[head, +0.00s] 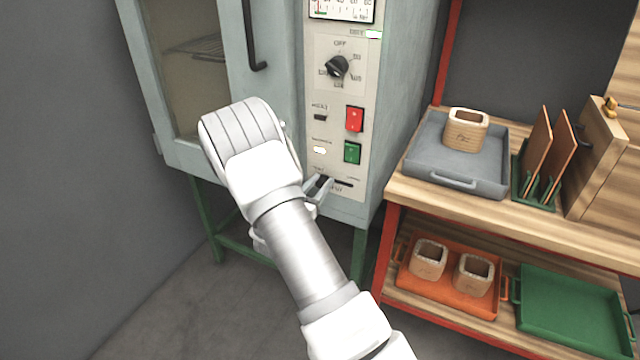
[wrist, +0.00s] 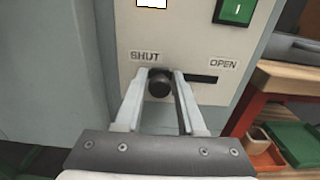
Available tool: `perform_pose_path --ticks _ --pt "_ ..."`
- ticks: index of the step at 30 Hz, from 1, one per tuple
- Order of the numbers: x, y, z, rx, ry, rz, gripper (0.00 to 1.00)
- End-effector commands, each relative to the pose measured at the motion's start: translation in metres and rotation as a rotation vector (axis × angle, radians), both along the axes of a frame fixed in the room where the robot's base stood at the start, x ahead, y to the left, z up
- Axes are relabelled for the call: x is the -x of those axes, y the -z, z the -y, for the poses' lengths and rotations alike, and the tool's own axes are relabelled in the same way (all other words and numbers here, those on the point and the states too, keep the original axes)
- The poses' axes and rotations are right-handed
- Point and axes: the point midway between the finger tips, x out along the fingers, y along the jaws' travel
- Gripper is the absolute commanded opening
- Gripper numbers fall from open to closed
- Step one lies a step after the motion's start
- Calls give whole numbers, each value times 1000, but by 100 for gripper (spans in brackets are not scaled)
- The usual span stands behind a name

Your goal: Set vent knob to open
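The vent knob (wrist: 159,84) is a small dark round knob at the left end of a dark horizontal slot (wrist: 202,78) on the oven's control panel, under the word SHUT. The word OPEN stands over the slot's right end. My gripper (wrist: 161,82) has its two fingers on either side of the knob; narrow gaps seem to show beside it, and contact is not clear. In the head view my gripper (head: 320,187) is at the bottom of the panel, and my arm partly hides the slot (head: 343,183) and the knob.
Above the slot are a green switch (head: 352,152), a red switch (head: 354,119) and a rotary dial (head: 337,66). The oven door (head: 190,70) is at the left.

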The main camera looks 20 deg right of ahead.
Motion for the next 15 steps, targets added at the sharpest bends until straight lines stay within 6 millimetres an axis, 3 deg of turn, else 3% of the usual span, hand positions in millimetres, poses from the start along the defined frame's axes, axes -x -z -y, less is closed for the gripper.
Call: perform_pose_path --ticks 1,6,15 --pt "0 0 0 0 0 0 28" --pt "0 0 0 0 0 0 0" --pt "0 0 0 -1 0 -1 0"
